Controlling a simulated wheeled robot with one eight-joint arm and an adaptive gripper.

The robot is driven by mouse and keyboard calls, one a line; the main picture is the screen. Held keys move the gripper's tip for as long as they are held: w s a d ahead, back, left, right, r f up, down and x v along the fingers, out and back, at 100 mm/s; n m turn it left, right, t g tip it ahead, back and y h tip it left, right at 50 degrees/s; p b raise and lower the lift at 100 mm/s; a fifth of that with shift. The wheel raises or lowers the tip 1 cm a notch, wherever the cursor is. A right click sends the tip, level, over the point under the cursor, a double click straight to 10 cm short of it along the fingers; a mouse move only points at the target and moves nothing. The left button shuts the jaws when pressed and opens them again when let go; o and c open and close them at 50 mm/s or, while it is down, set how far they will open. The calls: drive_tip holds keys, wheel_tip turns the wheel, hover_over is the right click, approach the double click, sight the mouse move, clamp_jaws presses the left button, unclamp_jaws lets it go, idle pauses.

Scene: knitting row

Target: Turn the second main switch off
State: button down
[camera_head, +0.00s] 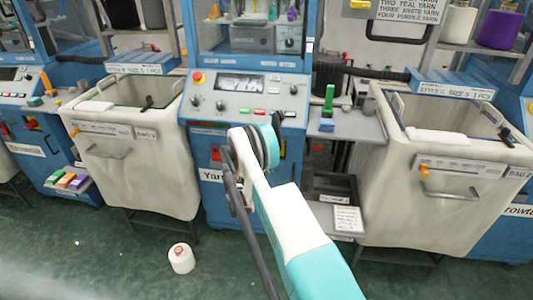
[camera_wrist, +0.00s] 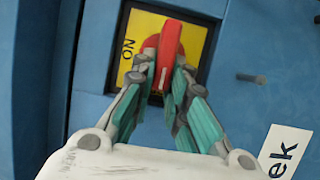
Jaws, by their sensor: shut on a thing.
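The main switch is a red rotary handle (camera_wrist: 171,45) on a yellow plate (camera_wrist: 126,68) with a black frame, set in a blue machine front. The plate is marked ON at the left of the handle in the wrist view. There the handle points up and down, slightly tilted, with ON to its side. My gripper (camera_wrist: 166,78) is shut on the handle, one finger on each side. In the head view a red and dark patch of the switch (camera_head: 216,153) shows on the middle blue machine (camera_head: 207,140); my arm hides the gripper.
A white bag bin (camera_head: 165,172) stands left of the middle machine and another (camera_head: 400,215) stands right. A control panel (camera_head: 245,97) is above the switch. A white spool (camera_head: 181,258) lies on the green floor. A small bolt (camera_wrist: 251,78) sticks out right of the plate.

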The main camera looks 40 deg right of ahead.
drive_tip(key=shift+s+d, duration=0.2)
drive_tip(key=shift+d, duration=0.05)
drive_tip(key=c, duration=1.6)
unclamp_jaws()
drive_tip(key=v, duration=1.2)
drive_tip(key=shift+w, duration=0.1)
